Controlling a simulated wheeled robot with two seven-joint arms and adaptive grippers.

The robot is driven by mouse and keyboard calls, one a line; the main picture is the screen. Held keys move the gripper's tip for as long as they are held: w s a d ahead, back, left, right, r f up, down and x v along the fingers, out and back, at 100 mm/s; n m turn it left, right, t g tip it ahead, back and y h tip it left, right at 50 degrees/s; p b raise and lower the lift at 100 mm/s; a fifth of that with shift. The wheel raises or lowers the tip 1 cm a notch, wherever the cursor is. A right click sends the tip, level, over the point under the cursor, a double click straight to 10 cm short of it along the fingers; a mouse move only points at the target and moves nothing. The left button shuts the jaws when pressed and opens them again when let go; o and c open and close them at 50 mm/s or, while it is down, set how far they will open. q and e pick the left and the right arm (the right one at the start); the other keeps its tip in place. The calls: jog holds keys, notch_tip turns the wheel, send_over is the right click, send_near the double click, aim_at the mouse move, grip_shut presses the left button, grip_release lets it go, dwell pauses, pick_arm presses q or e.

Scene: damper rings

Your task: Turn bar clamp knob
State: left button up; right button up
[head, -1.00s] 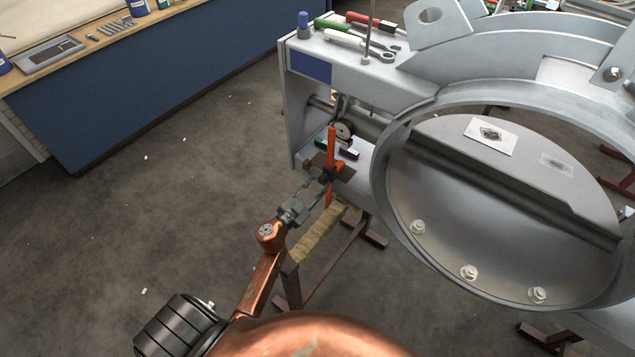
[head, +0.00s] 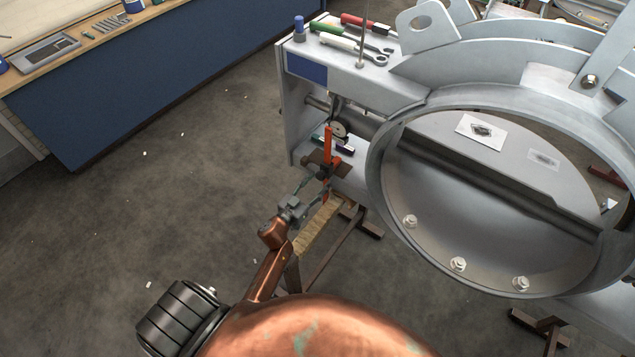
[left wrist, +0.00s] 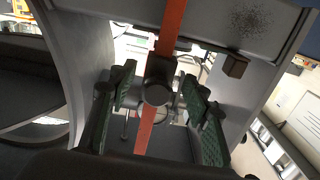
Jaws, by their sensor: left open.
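The bar clamp (head: 328,139) is orange, with an upright bar, and sits on the lower ledge of the grey damper housing. Its dark round knob (left wrist: 158,90) faces the left wrist camera, in front of the orange bar (left wrist: 171,25). My left gripper (head: 314,183) is at the clamp in the head view. In the left wrist view its two green-padded fingers (left wrist: 158,112) are open, one on each side of the knob, with gaps on both sides. Whether the fingertips reach past the knob is hard to tell. My right gripper is not in view.
The large damper ring (head: 383,185) stands right of the clamp. Wrenches and screwdrivers lie on the housing top, with a green-handled one (head: 327,27). A dial gauge (head: 339,130) is behind the clamp.

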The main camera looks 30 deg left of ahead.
pick_arm(q)
jog(key=shift+s+a+p, duration=0.1)
jog(key=shift+s+p, duration=0.3)
jog(key=shift+s, duration=0.5)
jog(key=shift+s, duration=0.1)
jog(key=s+p, duration=0.1)
jog(key=s, duration=0.2)
jog(key=s+p, duration=0.1)
jog(key=s, duration=0.1)
jog(key=shift+s+a+p, duration=0.2)
jog(key=shift+s+p, duration=0.15)
jog(key=shift+s, duration=0.05)
jog(key=shift+c, duration=0.4)
